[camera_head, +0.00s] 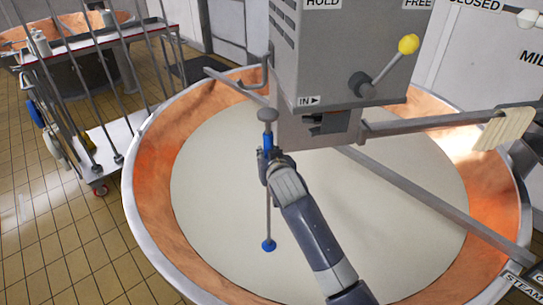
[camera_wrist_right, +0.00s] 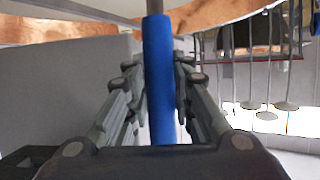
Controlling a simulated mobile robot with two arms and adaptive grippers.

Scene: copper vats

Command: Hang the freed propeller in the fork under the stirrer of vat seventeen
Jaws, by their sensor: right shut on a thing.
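My right gripper (camera_head: 268,158) is shut on the blue grip of a thin rod (camera_head: 268,205), which hangs upright over the milk. The rod has a grey round head at the top and a blue tip at the bottom. In the right wrist view the blue grip (camera_wrist_right: 160,80) stands between both fingers. The grey stirrer housing (camera_head: 340,50) is above the vat (camera_head: 145,160), just right of the rod's head. A dark bracket (camera_head: 330,122) shows under the housing; I cannot tell whether it is the fork. I cannot make out a propeller. My left gripper is out of view.
A lever with a yellow knob (camera_head: 408,44) sticks out of the housing. A bar carrying a wooden paddle (camera_head: 505,128) runs right from it. A diagonal metal beam (camera_head: 430,198) crosses the vat. A wheeled rack (camera_head: 110,140) of several hanging tools stands left.

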